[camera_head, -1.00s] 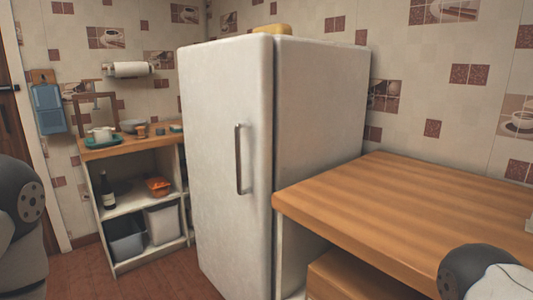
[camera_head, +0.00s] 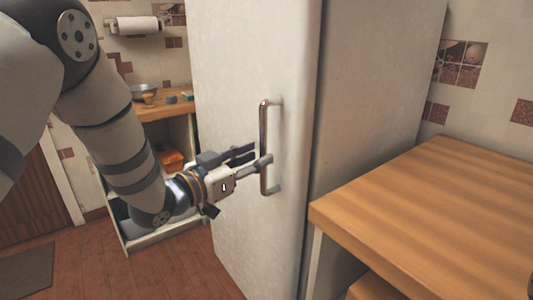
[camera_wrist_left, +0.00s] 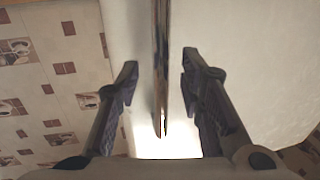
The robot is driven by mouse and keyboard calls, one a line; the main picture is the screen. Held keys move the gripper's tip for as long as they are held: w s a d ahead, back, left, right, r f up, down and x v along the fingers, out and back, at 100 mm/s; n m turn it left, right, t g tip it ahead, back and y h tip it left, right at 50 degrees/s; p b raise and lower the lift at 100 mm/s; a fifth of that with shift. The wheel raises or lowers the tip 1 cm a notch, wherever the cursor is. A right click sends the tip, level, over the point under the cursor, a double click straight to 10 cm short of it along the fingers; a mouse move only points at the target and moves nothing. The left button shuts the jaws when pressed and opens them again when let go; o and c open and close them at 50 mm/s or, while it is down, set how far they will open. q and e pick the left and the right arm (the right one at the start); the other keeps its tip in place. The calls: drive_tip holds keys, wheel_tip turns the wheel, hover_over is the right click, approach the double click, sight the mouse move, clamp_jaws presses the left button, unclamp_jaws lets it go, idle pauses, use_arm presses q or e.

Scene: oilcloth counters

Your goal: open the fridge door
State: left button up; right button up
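The white fridge (camera_head: 245,70) stands in the middle of the head view with its door shut. Its vertical metal handle (camera_head: 264,130) is on the right side of the door front. My left gripper (camera_head: 252,157) is at the lower half of the handle. In the left wrist view the handle (camera_wrist_left: 161,60) runs between the two open fingers (camera_wrist_left: 158,85), with a gap on each side. The white door surface lies behind the handle. My right gripper is not in view.
A wooden counter (camera_head: 440,210) stands directly right of the fridge. A shelf unit with a wooden top (camera_head: 168,108) is to the left, partly hidden by my left arm. Brown floor (camera_head: 180,265) is free in front of the fridge.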

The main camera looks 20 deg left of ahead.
sight(261, 154)
use_arm(q)
drive_tip(key=shift+x, duration=1.7)
drive_tip(key=shift+c, duration=0.4)
clamp_jaws()
drive_tip(key=shift+a, duration=0.1)
